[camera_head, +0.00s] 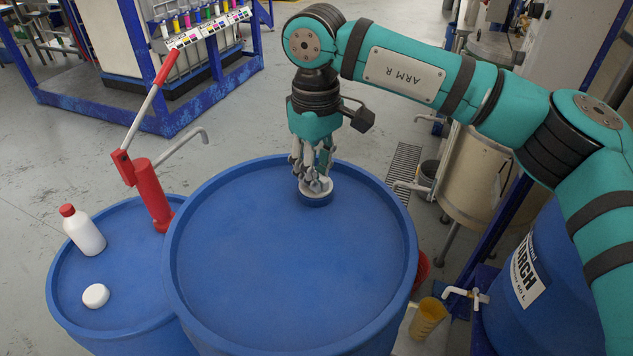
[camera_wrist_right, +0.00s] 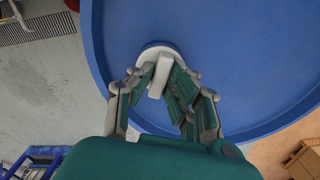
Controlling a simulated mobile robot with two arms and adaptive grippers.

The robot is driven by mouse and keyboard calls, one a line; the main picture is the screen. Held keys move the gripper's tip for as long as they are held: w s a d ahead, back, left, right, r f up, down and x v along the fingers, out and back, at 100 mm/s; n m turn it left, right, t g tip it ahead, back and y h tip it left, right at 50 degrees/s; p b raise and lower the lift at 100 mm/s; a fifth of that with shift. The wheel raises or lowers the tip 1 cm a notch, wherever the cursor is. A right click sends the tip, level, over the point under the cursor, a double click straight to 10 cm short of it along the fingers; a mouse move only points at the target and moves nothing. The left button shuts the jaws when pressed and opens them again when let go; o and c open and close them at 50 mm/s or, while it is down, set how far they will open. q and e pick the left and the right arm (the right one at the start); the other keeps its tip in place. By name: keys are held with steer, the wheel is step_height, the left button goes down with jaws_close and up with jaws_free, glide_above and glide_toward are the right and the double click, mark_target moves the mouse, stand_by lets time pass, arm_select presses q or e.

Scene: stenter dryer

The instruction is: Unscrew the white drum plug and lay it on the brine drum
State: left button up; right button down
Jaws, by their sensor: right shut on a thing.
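The white drum plug (camera_head: 317,190) sits in a raised blue neck near the far edge of the large blue drum's top (camera_head: 270,270). My right gripper (camera_head: 312,178) reaches down from above and is shut on the plug. In the right wrist view the plug (camera_wrist_right: 158,50) shows a white bar across it, with the fingers of my right gripper (camera_wrist_right: 158,82) on both sides of the bar. I cannot tell whether the plug's thread is engaged. No label naming the brine drum is readable. My left gripper is out of view.
A smaller blue drum (camera_head: 130,250) at the left carries a red hand pump (camera_head: 151,190), a white bottle with a red cap (camera_head: 84,231) and a round white cap (camera_head: 96,296). A starch drum (camera_head: 545,285) and yellow jug (camera_head: 428,318) stand at the right. The large drum's top is mostly clear.

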steer(key=shift+n, duration=1)
steer(key=c, duration=1.2)
jaws_free()
steer(key=shift+c, duration=0.9)
steer(key=shift+r, duration=0.1)
